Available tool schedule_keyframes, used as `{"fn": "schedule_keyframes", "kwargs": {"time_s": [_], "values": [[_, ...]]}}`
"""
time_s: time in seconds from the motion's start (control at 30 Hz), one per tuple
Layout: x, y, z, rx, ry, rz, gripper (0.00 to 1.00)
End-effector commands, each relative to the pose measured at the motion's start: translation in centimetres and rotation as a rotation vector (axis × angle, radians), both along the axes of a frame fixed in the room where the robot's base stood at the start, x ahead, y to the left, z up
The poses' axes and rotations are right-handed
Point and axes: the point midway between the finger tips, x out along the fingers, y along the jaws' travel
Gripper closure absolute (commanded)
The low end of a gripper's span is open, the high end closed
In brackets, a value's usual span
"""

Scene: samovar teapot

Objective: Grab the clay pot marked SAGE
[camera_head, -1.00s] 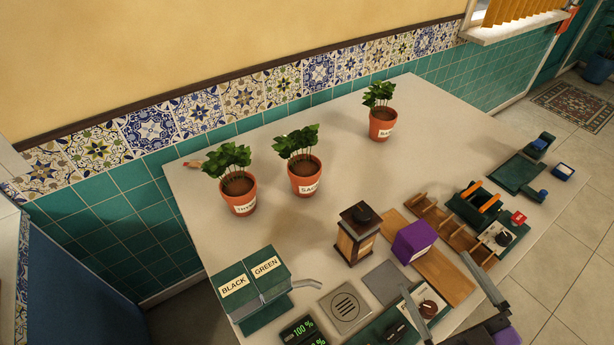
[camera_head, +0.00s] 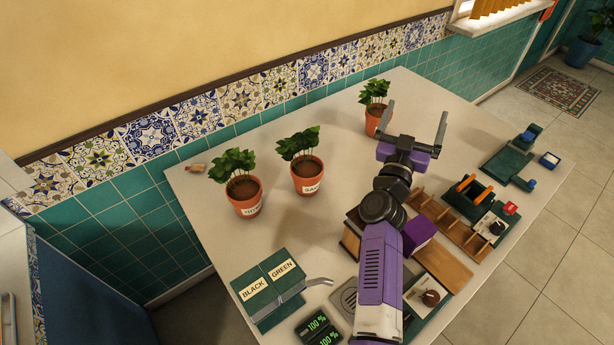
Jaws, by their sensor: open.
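The clay pot marked SAGE (camera_head: 308,177) is the middle one of three potted plants, upright on the table, its label partly readable and its green leaves above. The pot marked THYME (camera_head: 246,198) stands to its left. A third clay pot (camera_head: 373,122) stands farther back on the right, its label now hidden by my gripper. My gripper (camera_head: 416,122) is open and empty, its two fingers spread apart. It is above the table to the right of the SAGE pot, nearer to the third pot in the picture.
Green tins marked BLACK and GREEN (camera_head: 270,288) stand at the front left. A wooden rack (camera_head: 450,225), a purple box (camera_head: 418,232) and a dark green tray (camera_head: 468,200) lie to the right. The tabletop (camera_head: 335,215) around the SAGE pot is mostly clear.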

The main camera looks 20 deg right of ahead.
Motion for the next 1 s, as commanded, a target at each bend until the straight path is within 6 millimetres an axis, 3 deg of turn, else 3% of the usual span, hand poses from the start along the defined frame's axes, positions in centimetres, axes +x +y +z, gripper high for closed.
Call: {"fn": "schedule_keyframes", "kwargs": {"time_s": [0.17, 0.3, 0.5, 0.6, 0.73, 1.0], "values": [[3.1, 5.6, -4.3, 0.216, 0.058, -0.026, 0.0], [4.6, 12.5, -9.4, 0.369, 0.185, -0.035, 0.0], [5.0, 22.1, -14.7, 0.497, 0.373, -0.007, 0.0], [4.9, 25.3, -16.0, 0.53, 0.432, 0.01, 0.0], [4.9, 27.0, -16.9, 0.547, 0.469, 0.022, 0.0], [6.6, 25.7, -18.0, 0.548, 0.474, 0.023, 0.0]]}}
